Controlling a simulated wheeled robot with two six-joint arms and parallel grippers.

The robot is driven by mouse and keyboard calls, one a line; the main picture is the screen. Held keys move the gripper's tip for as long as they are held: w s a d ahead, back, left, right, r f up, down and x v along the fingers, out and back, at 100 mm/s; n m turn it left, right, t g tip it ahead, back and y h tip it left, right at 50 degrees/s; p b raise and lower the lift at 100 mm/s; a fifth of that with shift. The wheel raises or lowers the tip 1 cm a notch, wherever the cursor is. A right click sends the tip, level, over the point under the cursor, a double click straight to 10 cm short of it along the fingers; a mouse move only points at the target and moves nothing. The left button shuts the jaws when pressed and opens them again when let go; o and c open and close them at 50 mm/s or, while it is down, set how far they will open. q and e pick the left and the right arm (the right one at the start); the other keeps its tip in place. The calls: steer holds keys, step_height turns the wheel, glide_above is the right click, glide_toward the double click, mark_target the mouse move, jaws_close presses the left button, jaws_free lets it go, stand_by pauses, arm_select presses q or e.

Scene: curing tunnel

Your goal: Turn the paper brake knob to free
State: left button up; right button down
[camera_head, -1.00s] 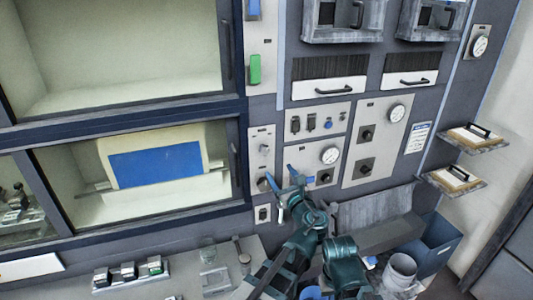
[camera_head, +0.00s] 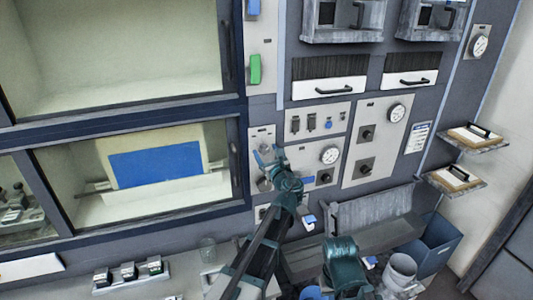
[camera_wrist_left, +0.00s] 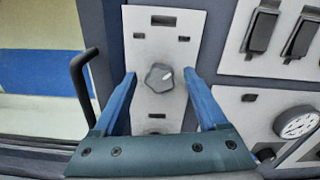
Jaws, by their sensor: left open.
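A grey faceted knob (camera_wrist_left: 159,77) with a white pointer mark toward the upper right sits on a pale panel (camera_wrist_left: 190,20) in the left wrist view. Small dark labels flank it above left and above right; their text is too small to read. I take it for the paper brake knob. My left gripper (camera_wrist_left: 163,82) is open, with one blue finger on each side of the knob and visible gaps to it. In the head view the left gripper (camera_head: 268,153) is in front of the same narrow panel and partly hides it. My right gripper is not in view.
A dark door handle (camera_wrist_left: 80,80) stands close left of the left finger. To the right are switches (camera_wrist_left: 262,28) and a gauge (camera_wrist_left: 296,122). In the head view a counter with small blocks (camera_head: 129,271) lies below left, and a blue bin (camera_head: 438,240) stands right.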

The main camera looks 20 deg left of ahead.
arm_select(q)
jaws_close()
stand_by(0.4)
steer(key=shift+n, duration=0.3)
steer(key=n, duration=0.4)
steer(key=shift+s+a, duration=0.1)
steer(key=n, duration=0.4)
steer(key=shift+f, duration=0.1)
steer(key=n, duration=0.5)
steer(key=shift+f, duration=0.1)
steer(key=shift+f+n, duration=0.1)
steer(key=shift+n, duration=2)
